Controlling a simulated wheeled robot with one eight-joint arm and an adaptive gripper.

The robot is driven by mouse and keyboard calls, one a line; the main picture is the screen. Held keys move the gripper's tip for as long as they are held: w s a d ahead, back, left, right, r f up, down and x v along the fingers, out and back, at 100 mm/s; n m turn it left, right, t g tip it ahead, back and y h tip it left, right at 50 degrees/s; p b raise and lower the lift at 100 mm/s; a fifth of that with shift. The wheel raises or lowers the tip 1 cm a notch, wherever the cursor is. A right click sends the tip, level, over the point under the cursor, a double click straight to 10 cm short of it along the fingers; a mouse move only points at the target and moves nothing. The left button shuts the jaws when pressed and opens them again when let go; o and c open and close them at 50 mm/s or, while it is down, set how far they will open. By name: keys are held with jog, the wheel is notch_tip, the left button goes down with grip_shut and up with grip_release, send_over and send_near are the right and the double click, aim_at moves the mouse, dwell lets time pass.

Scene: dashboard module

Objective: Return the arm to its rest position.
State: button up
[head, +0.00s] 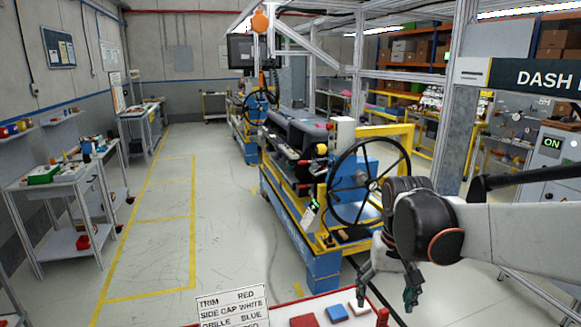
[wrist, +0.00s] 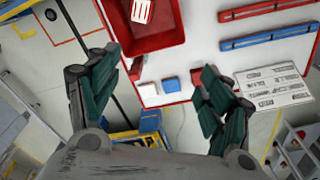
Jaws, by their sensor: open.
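My gripper (head: 388,292) hangs at the lower right of the head view, fingers pointing down, at the end of my arm reaching in from the right. In the wrist view its two dark green fingers (wrist: 158,68) are spread wide, with nothing between them. It is above or beside the red-edged white work surface (wrist: 205,50); the exact height is hard to tell. A red block (head: 304,321), a blue block (head: 337,312) and a white block (head: 359,308) show on that surface in the head view.
A red bin (wrist: 160,42) holds a white piece. A blue-framed dashboard cart (head: 286,220) with a steering wheel (head: 369,182) stands close beyond my gripper.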

jog(key=s+f+n+t+b, duration=0.1)
jog(key=s+f+t+b, duration=0.2)
jog(key=s, duration=0.4)
jog(key=s+f+n+t+b, duration=0.1)
jog(key=s+f+t+b, duration=0.2)
jog(key=s+b, duration=0.2)
jog(key=shift+s+a, duration=0.15)
jog(key=shift+s, duration=1.05)
jog(key=shift+f, duration=0.1)
dwell(0.6)
